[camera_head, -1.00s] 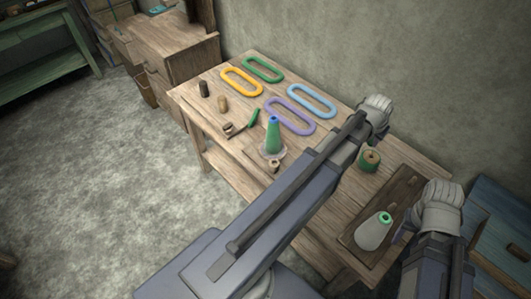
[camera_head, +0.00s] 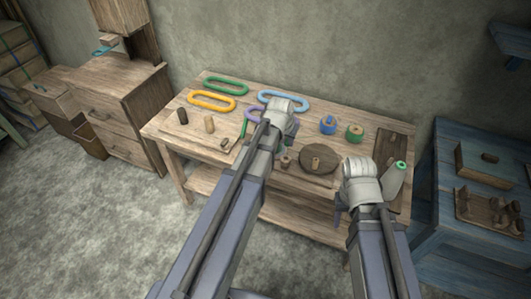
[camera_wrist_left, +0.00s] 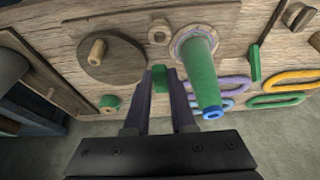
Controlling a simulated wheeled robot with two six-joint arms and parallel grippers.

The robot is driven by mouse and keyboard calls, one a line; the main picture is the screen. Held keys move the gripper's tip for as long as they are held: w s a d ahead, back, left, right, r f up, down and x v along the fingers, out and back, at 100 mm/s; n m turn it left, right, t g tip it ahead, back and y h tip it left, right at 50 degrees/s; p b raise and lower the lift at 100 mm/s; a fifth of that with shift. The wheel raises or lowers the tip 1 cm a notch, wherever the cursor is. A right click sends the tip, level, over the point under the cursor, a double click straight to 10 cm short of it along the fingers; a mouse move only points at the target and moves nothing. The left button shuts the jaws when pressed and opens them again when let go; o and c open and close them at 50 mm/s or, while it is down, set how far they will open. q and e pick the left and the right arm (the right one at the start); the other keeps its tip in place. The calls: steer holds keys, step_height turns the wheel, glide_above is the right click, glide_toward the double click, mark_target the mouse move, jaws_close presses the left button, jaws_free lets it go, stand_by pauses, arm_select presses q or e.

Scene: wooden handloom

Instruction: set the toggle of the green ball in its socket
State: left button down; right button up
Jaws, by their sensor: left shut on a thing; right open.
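My left gripper (camera_head: 284,105) is over the table beyond the forearm; its fingertips are hidden in the head view. In the left wrist view its fingers (camera_wrist_left: 160,84) are shut on a small green piece (camera_wrist_left: 159,75), seemingly the toggle. A green ring-like ball with a wooden core (camera_head: 354,132) sits at the table's back right and also shows in the left wrist view (camera_wrist_left: 109,102). A small wooden block with a round top (camera_head: 286,162), perhaps the socket, also shows in the wrist view (camera_wrist_left: 159,33). My right gripper (camera_head: 347,190) is open near the table's front right.
A round wooden disc with a peg (camera_head: 317,158) lies right of the block. A green cone with a blue tip (camera_wrist_left: 201,72) stands close beside the held piece. A blue ball (camera_head: 328,125), oval rings (camera_head: 212,101) and a grey cone (camera_head: 394,180) are also on the table.

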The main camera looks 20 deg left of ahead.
mark_target(284, 162)
arm_select(q)
steer(key=f+b, duration=0.3)
steer(key=shift+s+a+f, duration=0.1)
steer(key=shift+s+f, duration=0.2)
steer(key=shift+f, duration=0.05)
steer(key=shift+a+r, duration=0.1)
steer(key=shift+f+b, duration=2.35)
steer(key=shift+b, duration=0.15)
steer(key=c, duration=0.7)
jaws_free()
steer(key=shift+r, duration=0.1)
steer(key=p+v, duration=0.7)
steer(key=shift+s+r, duration=0.15)
steer(key=shift+r, duration=0.2)
